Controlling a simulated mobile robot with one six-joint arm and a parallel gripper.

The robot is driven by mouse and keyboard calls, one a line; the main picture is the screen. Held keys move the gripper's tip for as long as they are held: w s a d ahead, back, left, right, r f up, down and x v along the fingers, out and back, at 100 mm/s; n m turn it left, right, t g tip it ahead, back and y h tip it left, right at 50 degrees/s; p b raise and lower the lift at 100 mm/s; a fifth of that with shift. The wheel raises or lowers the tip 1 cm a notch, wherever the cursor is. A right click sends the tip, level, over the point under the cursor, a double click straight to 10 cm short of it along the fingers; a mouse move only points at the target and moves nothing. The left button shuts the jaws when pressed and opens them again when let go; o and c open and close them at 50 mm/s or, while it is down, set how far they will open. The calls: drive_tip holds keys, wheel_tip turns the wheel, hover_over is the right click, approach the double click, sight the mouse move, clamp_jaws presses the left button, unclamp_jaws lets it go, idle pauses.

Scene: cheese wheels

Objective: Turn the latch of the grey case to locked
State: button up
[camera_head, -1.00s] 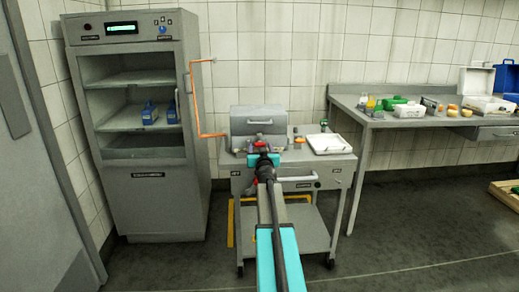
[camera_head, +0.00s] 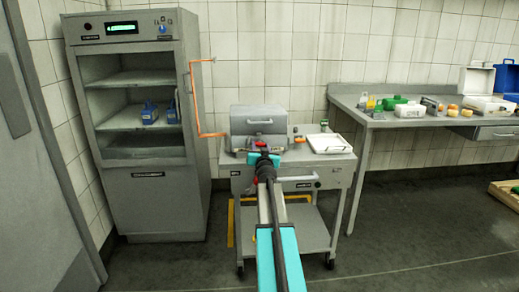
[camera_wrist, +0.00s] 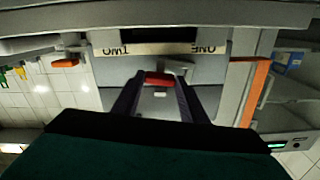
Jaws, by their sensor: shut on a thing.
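The grey case (camera_head: 258,113) stands closed on the left part of the grey trolley top, with a handle on its front. Its red latch (camera_wrist: 158,79) shows in the wrist view between my gripper's two dark fingers (camera_wrist: 158,88). My gripper is shut on the latch at the front of the case. In the head view my gripper (camera_head: 262,150) reaches the case's front, and my wrist hides part of it. The fingers cover the latch's sides, and I cannot tell which way it is turned.
A white tray (camera_head: 328,144) lies on the trolley right of the case. An orange rail (camera_head: 196,100) stands at the left, beside a grey cabinet (camera_head: 150,190) holding blue items. A bench (camera_head: 385,120) with several objects is at the right. Open floor lies in front.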

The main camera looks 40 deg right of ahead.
drive_tip(key=m, duration=0.8)
drive_tip(key=shift+m, duration=0.3)
drive_tip(key=m, duration=0.3)
drive_tip(key=shift+m, duration=2.2)
drive_tip(key=o, duration=1)
drive_tip(key=shift+o, duration=0.2)
drive_tip(key=shift+s, duration=0.1)
drive_tip(key=v, duration=1.3)
drive_tip(key=shift+s+a, duration=0.2)
